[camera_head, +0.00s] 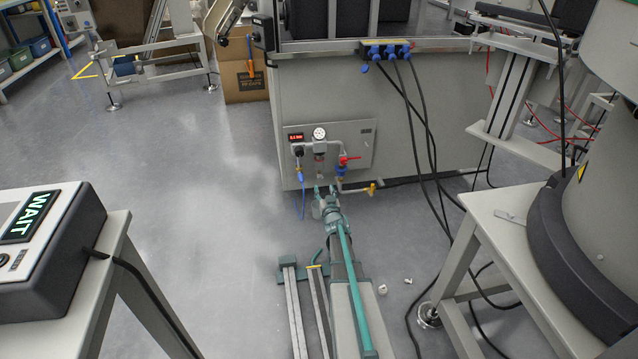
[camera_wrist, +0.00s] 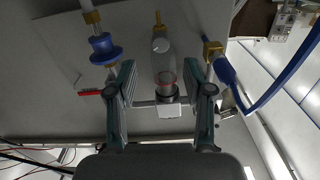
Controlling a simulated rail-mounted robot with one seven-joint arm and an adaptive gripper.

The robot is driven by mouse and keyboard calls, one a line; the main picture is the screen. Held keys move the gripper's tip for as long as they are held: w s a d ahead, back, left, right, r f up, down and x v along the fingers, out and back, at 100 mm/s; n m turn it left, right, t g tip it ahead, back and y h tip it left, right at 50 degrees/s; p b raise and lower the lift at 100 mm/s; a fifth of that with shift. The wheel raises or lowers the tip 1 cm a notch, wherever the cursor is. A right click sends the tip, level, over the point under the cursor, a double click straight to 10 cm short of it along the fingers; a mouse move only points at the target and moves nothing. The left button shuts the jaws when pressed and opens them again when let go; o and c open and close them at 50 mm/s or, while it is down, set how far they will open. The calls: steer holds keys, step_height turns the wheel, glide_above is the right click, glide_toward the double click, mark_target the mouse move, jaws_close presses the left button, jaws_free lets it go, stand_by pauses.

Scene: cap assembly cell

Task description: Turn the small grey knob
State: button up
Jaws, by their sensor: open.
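On the grey panel a clear filter bowl (camera_head: 320,148) hangs below a round gauge. My gripper (camera_head: 324,188) is open and empty, just below and in front of the panel fittings. In the wrist view its two fingers (camera_wrist: 158,75) appear on either side of the bowl, with gaps on both sides. I cannot tell the depth between fingertips and knob.
A red-handled valve (camera_head: 348,159) and blue fitting (camera_head: 340,170) are right of the bowl. A blue hose (camera_head: 301,190) hangs left of it. Black cables (camera_head: 425,130) hang farther right. Open floor (camera_head: 200,200) lies left.

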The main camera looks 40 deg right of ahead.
mark_target(321, 179)
steer(key=b+x, duration=0.2)
steer(key=x, duration=0.4)
steer(key=shift+w+d, duration=0.15)
steer(key=shift+w, duration=0.25)
steer(key=shift+c, duration=0.3)
